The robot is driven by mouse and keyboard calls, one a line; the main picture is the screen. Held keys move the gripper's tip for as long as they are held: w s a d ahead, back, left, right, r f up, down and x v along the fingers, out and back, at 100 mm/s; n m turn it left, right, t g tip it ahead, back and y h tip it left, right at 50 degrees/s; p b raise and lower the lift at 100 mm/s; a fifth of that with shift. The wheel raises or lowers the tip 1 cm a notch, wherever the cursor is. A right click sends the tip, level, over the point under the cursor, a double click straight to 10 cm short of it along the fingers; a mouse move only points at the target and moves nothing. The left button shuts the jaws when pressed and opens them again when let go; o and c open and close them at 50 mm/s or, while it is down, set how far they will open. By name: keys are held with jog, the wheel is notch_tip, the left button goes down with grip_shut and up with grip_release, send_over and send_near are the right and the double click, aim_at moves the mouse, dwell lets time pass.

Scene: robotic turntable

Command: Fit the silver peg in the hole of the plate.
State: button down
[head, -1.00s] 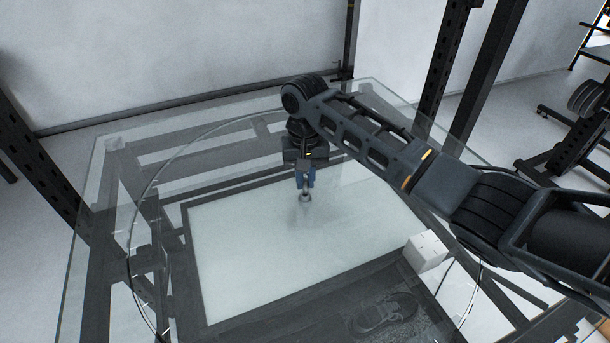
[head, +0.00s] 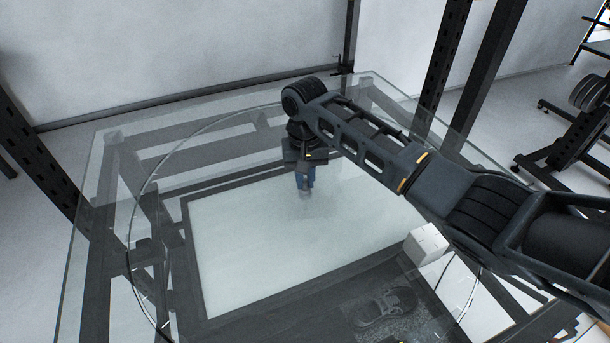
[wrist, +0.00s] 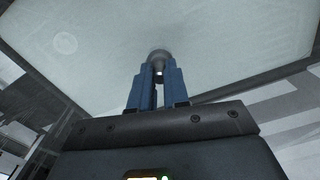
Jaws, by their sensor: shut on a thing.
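My gripper (head: 305,184) points down over the pale rectangular plate (head: 240,265) in the head view. Its two blue fingers also show in the wrist view (wrist: 157,72), shut on the silver peg (wrist: 159,55), a grey rounded piece between and beyond the fingertips. The peg's far end is hidden, and I cannot tell whether it touches the plate. In the wrist view, a faint round ring (wrist: 65,43) shows on the pale surface at the upper left, apart from the peg; I cannot tell whether it is the hole. No hole is clear in the head view.
A white box (head: 425,243) sits near the plate's right edge. The glass tabletop (head: 90,250) with a large round outline spreads around the plate. Dark metal posts stand at the left and right. The plate's front and left parts are clear.

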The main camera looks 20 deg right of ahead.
aim_at(305, 180)
jog(key=c, duration=1)
grip_release()
jog(key=shift+c, duration=0.2)
jog(key=shift+r+b, duration=0.35)
jog(key=shift+r, duration=3.5)
